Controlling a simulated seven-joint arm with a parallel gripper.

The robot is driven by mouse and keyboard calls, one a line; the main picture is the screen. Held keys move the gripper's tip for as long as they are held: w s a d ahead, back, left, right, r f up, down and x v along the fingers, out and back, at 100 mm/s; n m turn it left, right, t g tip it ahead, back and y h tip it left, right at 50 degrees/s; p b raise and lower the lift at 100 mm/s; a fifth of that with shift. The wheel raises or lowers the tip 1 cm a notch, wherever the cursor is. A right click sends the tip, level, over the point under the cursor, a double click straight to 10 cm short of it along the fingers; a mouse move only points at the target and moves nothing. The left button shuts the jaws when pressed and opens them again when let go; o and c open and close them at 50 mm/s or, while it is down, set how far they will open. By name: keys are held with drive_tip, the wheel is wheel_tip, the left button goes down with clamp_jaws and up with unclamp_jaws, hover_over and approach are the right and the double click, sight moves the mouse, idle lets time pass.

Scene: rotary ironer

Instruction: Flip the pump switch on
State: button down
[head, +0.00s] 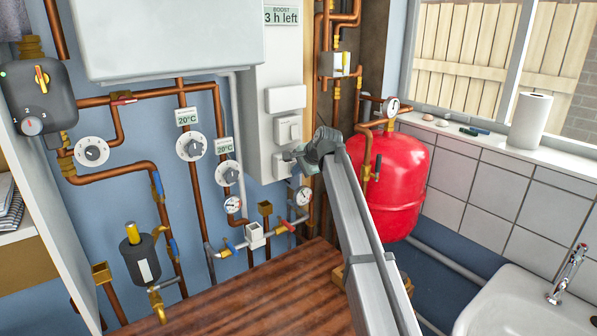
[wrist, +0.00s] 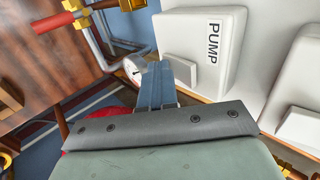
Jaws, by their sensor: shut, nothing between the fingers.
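The pump switch is a white wall box (wrist: 222,45) with a "PUMP" label and a pale rocker plate (wrist: 180,70), seen in the wrist view. In the head view it appears to be the lowest white box (head: 281,168) on the panel, partly hidden by my gripper. My gripper (head: 288,155) is shut and empty. In the wrist view its fingertips (wrist: 155,72) are beside the rocker's left edge. I cannot tell whether they touch it, or which way the rocker is set.
Another switch box (head: 288,130) sits just above, with a blank white box (head: 286,98) higher up. Pressure gauges (head: 303,196), copper pipes and a red-handled valve (head: 288,226) are below. A red tank (head: 400,185) stands right of my arm. A wooden top (head: 240,290) lies below.

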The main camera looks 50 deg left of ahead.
drive_tip(key=shift+a+r, duration=0.1)
drive_tip(key=shift+r, duration=0.1)
drive_tip(key=shift+r, duration=0.7)
drive_tip(key=d+f+v, duration=0.2)
drive_tip(key=v, duration=1.1)
idle(0.5)
